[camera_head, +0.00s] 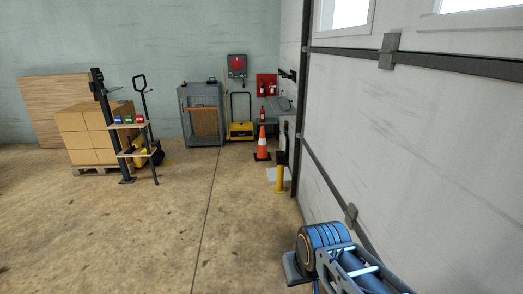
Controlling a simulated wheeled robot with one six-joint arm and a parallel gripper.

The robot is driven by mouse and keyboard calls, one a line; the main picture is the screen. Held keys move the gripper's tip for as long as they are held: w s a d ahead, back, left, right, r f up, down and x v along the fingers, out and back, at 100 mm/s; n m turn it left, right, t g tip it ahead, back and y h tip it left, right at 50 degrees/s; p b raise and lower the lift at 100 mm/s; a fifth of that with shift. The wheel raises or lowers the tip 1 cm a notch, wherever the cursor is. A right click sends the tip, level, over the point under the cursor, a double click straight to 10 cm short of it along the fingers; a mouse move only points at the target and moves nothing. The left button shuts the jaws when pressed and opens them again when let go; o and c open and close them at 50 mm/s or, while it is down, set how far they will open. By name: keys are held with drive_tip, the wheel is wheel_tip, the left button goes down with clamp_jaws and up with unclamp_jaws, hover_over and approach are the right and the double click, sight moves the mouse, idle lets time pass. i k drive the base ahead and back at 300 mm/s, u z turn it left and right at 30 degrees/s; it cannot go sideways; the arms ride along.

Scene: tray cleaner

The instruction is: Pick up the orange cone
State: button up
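The orange cone (262,143) stands upright on the floor at the back, a little right of the middle, on a dark base. It has a pale band around it. It is far from me, just left of a yellow post. A blue and grey arm link of mine shows at the lower right. My gripper's fingers do not show in this view, so I cannot see what they hold.
A yellow post (280,179) stands beside a large white door (420,140) on the right. Stacked boxes (88,135) on a pallet and a dark stand (103,110) are at the left. A grey cabinet (201,130) and yellow cart (240,130) are at the back. The middle floor is clear.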

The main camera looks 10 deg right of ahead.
sight(263, 155)
drive_tip(key=u, duration=0.25)
drive_tip(key=i, duration=1.85)
drive_tip(key=u, duration=0.3)
drive_tip(key=i, duration=5.05)
drive_tip(key=z, duration=1.25)
drive_tip(key=i, duration=2.05)
drive_tip(key=z, duration=1.4)
drive_tip(key=i, duration=0.65)
drive_tip(key=z, duration=0.15)
